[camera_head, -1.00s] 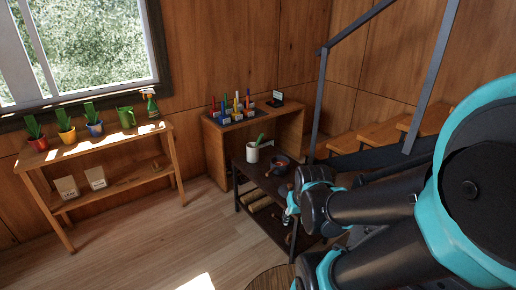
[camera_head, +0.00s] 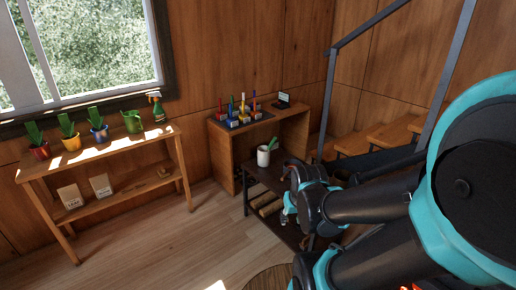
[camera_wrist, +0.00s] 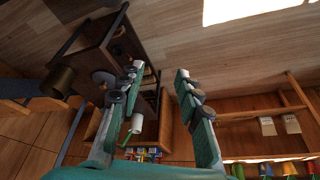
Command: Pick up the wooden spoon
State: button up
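I cannot make out a wooden spoon for certain in either view. A white mug (camera_head: 263,156) with a green thing in it stands on a dark shelf unit (camera_head: 247,198). The mug also shows in the wrist view (camera_wrist: 137,123), which is upside down, partly behind a finger. My gripper (camera_head: 288,217) is in front of the shelf unit in the head view. In the wrist view my gripper (camera_wrist: 160,70) has its two fingers spread, with nothing between the tips. My arm hides part of the shelf top.
A wooden desk (camera_head: 222,138) with a tray of coloured items stands behind the shelf unit. Logs (camera_head: 268,205) lie on its lower shelf. A plant table (camera_head: 110,148) is at the left. A metal railing (camera_head: 329,100) and stairs (camera_head: 390,134) are at the right. The floor between is clear.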

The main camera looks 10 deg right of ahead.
aim_at(274, 140)
jog(key=i+j, duration=0.4)
jog(key=i, duration=0.15)
jog(key=i+j+z, duration=0.1)
jog(key=i+j, duration=0.25)
jog(key=i, duration=0.15)
jog(key=i+l, duration=0.2)
jog(key=i, duration=0.1)
